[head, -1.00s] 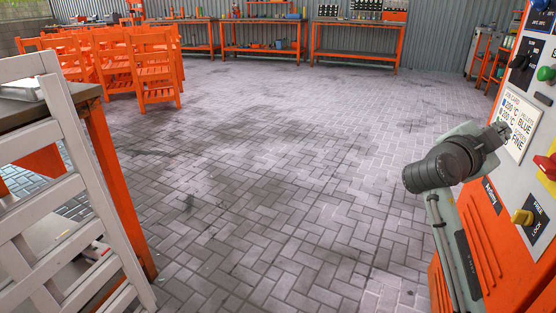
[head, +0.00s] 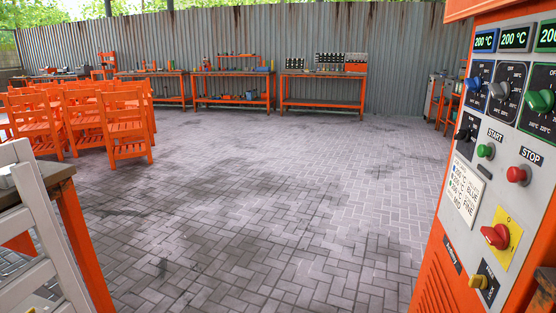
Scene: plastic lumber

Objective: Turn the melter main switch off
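The melter (head: 431,262) is an orange cabinet with a light grey control panel along the right edge of the head view. What looks like its main switch (head: 497,236) is a red rotary handle on a yellow plate, low on the panel. A "0" mark is visible above the handle; I cannot tell for sure which position it points to. Neither of my grippers is in view.
Above the switch are a red STOP button (head: 518,175), a green START button (head: 486,151), temperature knobs and displays reading 200 °C. A job card (head: 465,192) is left. Orange chairs (head: 125,125) stand far left; the paved floor is clear.

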